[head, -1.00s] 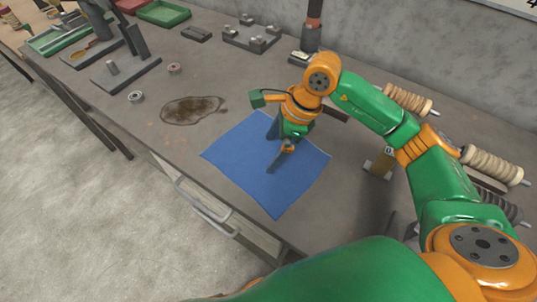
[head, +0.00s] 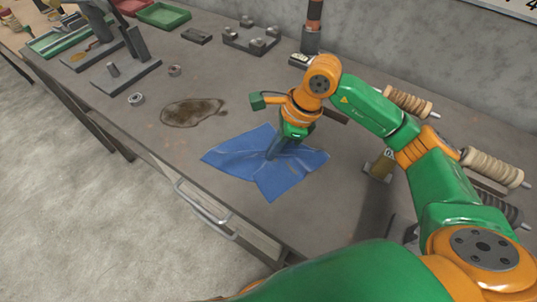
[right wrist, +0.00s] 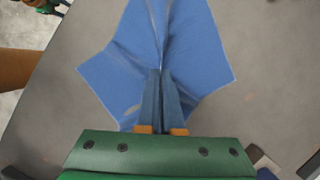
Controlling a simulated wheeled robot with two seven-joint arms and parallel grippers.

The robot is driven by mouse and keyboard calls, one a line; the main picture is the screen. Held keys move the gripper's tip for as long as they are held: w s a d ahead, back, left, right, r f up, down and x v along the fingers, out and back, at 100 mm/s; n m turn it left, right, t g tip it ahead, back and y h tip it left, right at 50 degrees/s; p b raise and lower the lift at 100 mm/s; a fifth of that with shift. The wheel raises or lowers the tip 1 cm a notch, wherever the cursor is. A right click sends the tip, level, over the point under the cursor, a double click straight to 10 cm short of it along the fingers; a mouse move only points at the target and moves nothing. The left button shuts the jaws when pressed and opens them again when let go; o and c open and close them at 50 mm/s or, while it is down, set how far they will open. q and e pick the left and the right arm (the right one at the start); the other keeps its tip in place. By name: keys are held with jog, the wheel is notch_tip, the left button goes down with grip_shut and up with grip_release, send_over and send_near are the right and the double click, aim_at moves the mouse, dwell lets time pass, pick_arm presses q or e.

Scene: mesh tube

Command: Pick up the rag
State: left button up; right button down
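The blue rag (head: 240,156) lies on the workbench in the head view, bunched and creased around my right gripper. My right gripper (head: 272,155) points down at the rag's middle, its fingers close together. In the right wrist view the fingers (right wrist: 161,76) are shut on a pinched fold of the rag (right wrist: 205,55), with creases running out from them. The rag's outer corners still rest on the bench. My left gripper is not in view.
The grey workbench (head: 120,120) has a dark oily stain (head: 192,112) left of the rag. Metal rings (head: 136,99), a metal stand (head: 125,75) and green and red trays (head: 163,14) are farther left and back. The bench front has a drawer handle (head: 205,210).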

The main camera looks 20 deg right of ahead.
notch_tip(320, 180, up, 12)
jog(key=p, duration=0.8)
jog(key=shift+r, duration=0.1)
notch_tip(320, 180, up, 9)
jog(key=p, duration=0.6)
jog(key=shift+p, duration=0.3)
